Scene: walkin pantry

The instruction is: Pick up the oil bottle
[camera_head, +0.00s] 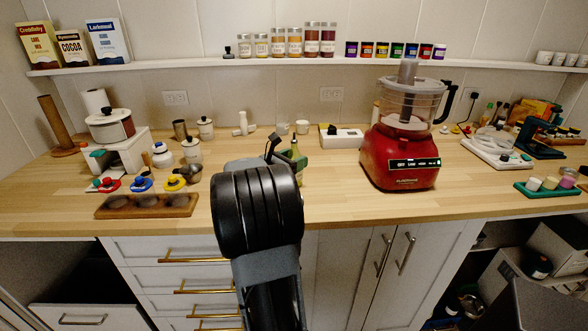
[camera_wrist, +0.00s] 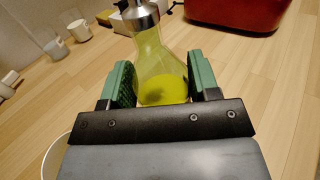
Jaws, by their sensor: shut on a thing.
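The oil bottle (camera_wrist: 160,65) is clear glass with yellow-green oil and a metal collar at its neck. In the wrist view it stands between the two green-padded fingers of my gripper (camera_wrist: 160,85), which is shut on its body. The bottle looks tilted in that view, and its top is cut off by the frame edge. In the head view my arm hides most of my gripper (camera_head: 286,158), and only a small greenish part of the gripper and bottle area shows behind it. I cannot tell whether the bottle's base touches the wooden counter.
A red food processor (camera_head: 400,150) stands right of my gripper. A white box (camera_head: 341,136) and small white cups (camera_head: 302,127) are behind. A wooden tray (camera_head: 147,205) and several jars are at the left. The wooden counter (camera_head: 335,195) is clear between my arm and the processor.

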